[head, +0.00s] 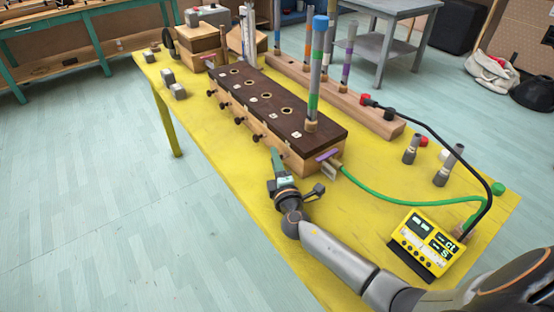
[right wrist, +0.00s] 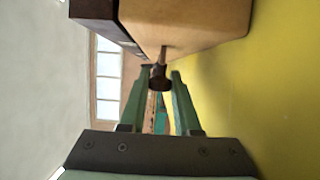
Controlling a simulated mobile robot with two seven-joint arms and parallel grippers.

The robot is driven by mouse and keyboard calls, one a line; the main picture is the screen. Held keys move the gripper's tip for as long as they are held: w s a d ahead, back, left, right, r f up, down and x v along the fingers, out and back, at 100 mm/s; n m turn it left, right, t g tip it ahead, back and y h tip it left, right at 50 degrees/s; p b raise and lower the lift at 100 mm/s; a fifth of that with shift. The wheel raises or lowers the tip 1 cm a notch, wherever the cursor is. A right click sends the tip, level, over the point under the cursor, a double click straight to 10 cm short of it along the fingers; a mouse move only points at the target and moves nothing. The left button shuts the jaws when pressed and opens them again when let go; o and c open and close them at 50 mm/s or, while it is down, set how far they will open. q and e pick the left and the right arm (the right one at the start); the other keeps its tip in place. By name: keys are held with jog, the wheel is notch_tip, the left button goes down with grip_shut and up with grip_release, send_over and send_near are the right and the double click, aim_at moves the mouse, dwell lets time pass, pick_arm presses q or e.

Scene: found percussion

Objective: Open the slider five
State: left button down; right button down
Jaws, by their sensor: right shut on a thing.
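A long wooden box (head: 300,160) with a dark top (head: 270,92) stands on the yellow table. Several dark slider knobs (head: 257,137) stick out of its left side in a row. My right gripper (head: 275,155) has green fingers and is at that side, by the box's near end. In the right wrist view its fingers (right wrist: 161,95) are shut on a dark round slider knob (right wrist: 160,80) on a thin stem from the wooden side. That knob is hidden behind the fingers in the head view. My left gripper is not in view.
A tall banded tube (head: 315,75) stands upright in the box's near end. A green hose (head: 400,200) runs from the near end past a yellow control box (head: 425,245). A wooden rail (head: 340,97) with tubes stands behind.

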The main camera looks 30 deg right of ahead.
jog(key=shift+s+a+f, duration=0.1)
jog(key=shift+a, duration=1.05)
jog(key=c, duration=0.6)
grip_release()
jog(key=shift+c, duration=0.2)
jog(key=shift+s, duration=0.1)
jog(key=b+v, duration=0.1)
jog(key=v, duration=1)
jog(key=shift+s+a, duration=0.1)
jog(key=shift+s, duration=0.45)
jog(key=shift+s+a, duration=0.1)
jog(key=shift+s, duration=0.05)
